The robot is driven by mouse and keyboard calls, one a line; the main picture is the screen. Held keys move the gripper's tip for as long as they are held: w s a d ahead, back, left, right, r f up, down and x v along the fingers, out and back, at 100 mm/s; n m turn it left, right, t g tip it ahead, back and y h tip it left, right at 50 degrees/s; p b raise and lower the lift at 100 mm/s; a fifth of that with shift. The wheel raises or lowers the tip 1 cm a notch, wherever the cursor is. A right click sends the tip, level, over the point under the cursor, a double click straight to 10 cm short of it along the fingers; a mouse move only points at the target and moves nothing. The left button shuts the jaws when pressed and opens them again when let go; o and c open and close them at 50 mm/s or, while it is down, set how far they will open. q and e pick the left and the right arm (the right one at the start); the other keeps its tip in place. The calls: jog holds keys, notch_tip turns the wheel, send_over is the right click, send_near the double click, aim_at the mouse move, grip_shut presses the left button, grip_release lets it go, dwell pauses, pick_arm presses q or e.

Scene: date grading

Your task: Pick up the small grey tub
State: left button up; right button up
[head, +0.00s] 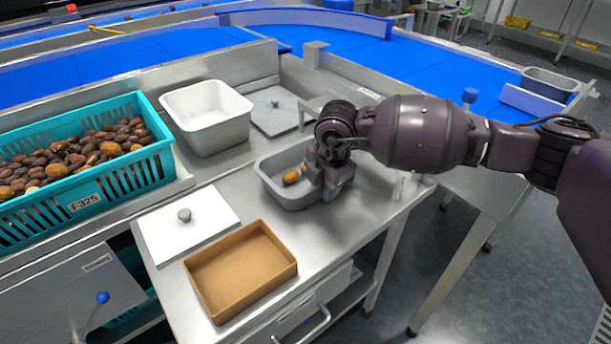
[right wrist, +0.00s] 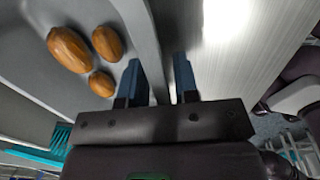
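The small grey tub (head: 268,184) stands on the steel table in the head view, with orange-brown dates (head: 291,176) inside. The right wrist view shows three dates (right wrist: 70,50) on the floor of the tub (right wrist: 62,90). My right gripper (head: 330,185) is at the tub's right side, pointing down. In the right wrist view my right gripper (right wrist: 160,80) has its two blue fingers apart, one on each side of the tub's wall, with a gap showing. In the head view my wrist hides part of the tub's right rim. My left gripper is not in view.
A larger white-grey tub (head: 207,140) and a grey lid (head: 273,118) stand behind. A white lid (head: 163,238) and a brown tray (head: 194,291) lie in front. A teal crate (head: 150,170) of dates is at left. Bare table shows right of the tray.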

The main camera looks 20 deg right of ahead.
grip_shut()
